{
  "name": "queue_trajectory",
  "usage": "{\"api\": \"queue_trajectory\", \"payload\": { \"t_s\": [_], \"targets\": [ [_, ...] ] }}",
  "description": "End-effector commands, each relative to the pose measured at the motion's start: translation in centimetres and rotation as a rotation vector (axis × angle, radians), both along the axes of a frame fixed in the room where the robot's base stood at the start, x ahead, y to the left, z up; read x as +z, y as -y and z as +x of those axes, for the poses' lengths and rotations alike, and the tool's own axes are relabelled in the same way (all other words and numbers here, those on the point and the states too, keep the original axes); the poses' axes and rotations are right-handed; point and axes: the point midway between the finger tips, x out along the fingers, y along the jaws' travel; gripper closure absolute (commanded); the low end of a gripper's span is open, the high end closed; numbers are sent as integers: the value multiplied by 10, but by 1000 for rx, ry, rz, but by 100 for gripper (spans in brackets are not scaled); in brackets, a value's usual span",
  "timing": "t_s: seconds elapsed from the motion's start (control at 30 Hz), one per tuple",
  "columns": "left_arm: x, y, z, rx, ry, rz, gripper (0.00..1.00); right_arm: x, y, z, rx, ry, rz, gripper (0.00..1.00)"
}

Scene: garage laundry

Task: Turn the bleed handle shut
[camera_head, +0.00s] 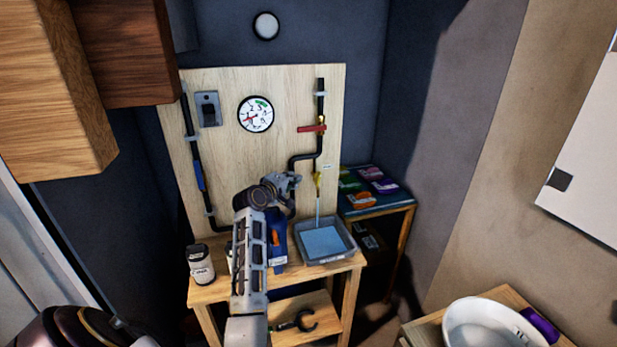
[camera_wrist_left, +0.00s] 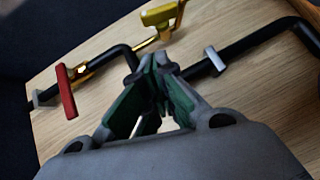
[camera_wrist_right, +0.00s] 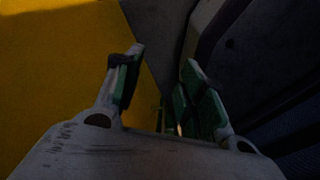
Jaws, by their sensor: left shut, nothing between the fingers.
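The yellow bleed handle (camera_head: 317,180) sits low on the pipe at the right of the wooden board, with a thin pale stream below it. It also shows at the top of the left wrist view (camera_wrist_left: 158,15). My left gripper (camera_head: 296,179) is shut and empty, just left of the handle in the head view. In its wrist view the fingertips (camera_wrist_left: 157,64) meet below the handle, apart from it in the picture; the depth gap is unclear. My right gripper (camera_wrist_right: 163,62) is open and empty in its own wrist view, and is not in the head view.
A red lever (camera_head: 312,128) is on the pipe above. A grey tray (camera_head: 348,257) of bluish water stands below the bleed. A labelled jar (camera_head: 201,264) and a blue box (camera_head: 277,250) share the bench. A pressure gauge (camera_head: 256,114) is on the board. Yellow surface (camera_wrist_right: 60,80) lies beside my right gripper.

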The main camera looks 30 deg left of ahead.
Motion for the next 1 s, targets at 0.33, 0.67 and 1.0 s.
{"api": "queue_trajectory", "payload": {
  "t_s": [0.33,0.67,1.0],
  "targets": [
    [-5,-3,31,1,0,-1,100,0,-2,-16,-1,-18,2,60],
    [-13,12,60,-1,-1,0,100,3,-5,-21,-1,-24,5,60],
    [-17,21,70,1,0,0,100,4,-9,-12,-3,-15,9,60]
  ]
}}
